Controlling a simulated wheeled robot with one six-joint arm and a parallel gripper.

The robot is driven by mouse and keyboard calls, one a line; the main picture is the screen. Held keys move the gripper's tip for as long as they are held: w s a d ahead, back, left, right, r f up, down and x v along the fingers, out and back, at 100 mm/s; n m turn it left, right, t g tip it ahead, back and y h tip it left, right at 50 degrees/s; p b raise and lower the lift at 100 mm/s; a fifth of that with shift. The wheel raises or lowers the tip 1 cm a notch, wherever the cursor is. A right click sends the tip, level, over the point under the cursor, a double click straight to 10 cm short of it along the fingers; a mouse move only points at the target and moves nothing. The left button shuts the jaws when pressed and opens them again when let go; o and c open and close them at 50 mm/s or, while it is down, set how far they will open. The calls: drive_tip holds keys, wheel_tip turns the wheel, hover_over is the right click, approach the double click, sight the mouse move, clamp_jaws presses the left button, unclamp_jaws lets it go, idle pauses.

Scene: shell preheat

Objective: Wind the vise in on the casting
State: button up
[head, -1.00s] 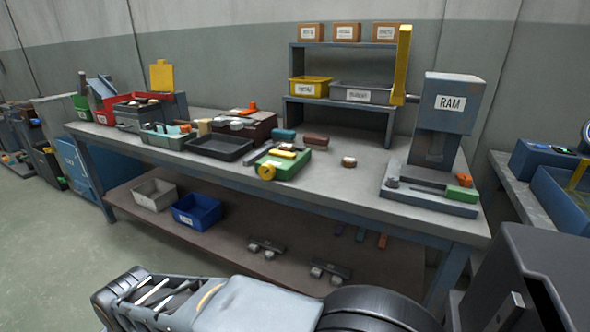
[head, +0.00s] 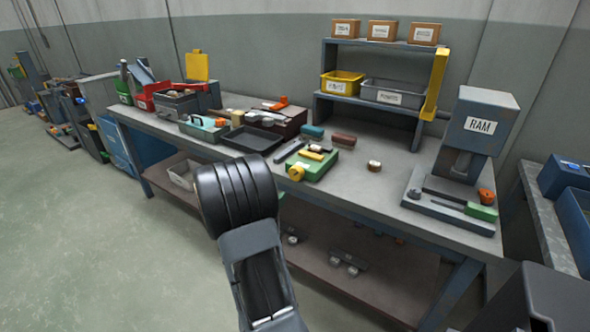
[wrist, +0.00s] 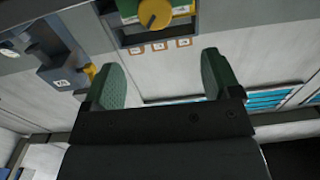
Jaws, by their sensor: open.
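The vise appears to be the green block (head: 318,166) with a round yellow knob (head: 297,173) at its front, on the bench near its front edge. A yellow piece and dark pieces lie on top; I cannot tell which, if any, is the casting. In the wrist view the yellow knob (wrist: 155,13) shows at the top, with green behind it, beyond the fingers. My gripper (wrist: 162,78) is open, its two green-padded fingers apart with nothing between them. It is apart from the knob. The head view shows my arm but not the fingertips clearly.
The ram press (head: 478,135) stands at the bench's right end. A black tray (head: 252,140) and several bins lie to the left. A shelf rack (head: 370,92) with boxes and bins stands behind. The bench top (head: 385,205) is mostly clear between vise and press.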

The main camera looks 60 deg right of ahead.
sight(295, 174)
drive_tip(key=d, duration=1.3)
drive_tip(key=shift+s+d+b, duration=0.3)
drive_tip(key=shift+d+b, duration=0.05)
drive_tip(key=shift+c, duration=0.3)
drive_tip(key=c, duration=0.9)
drive_tip(key=shift+o, duration=0.2)
drive_tip(key=shift+m+b, duration=0.3)
drive_tip(key=shift+b, duration=0.15)
drive_tip(key=shift+f+m+b, duration=0.15)
drive_tip(key=shift+m+b, duration=0.75)
drive_tip(key=shift+b, duration=0.2)
drive_tip(key=m+b, duration=0.3)
drive_tip(key=shift+s+m, duration=0.1)
drive_tip(key=shift+m, duration=0.2)
drive_tip(key=shift+b, duration=0.3)
